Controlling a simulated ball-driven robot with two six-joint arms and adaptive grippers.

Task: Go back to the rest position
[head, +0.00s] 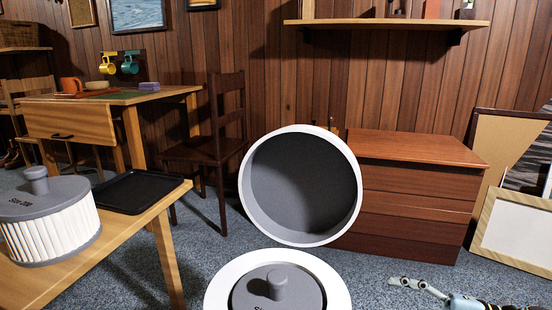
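My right gripper (418,287) shows at the lower right edge of the head view, low over the grey carpet. Only its pale, dark-dotted finger side and a bit of the arm are seen, so I cannot tell whether it is open or shut. I see nothing held in it. My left gripper is not in view.
A wooden table (100,275) at left bears a ribbed white container (50,235) and a black tray (137,191). A white-rimmed round opening (300,185) and a grey knobbed lid (278,287) fill the middle. A dresser (410,200) and a chair (215,150) stand behind.

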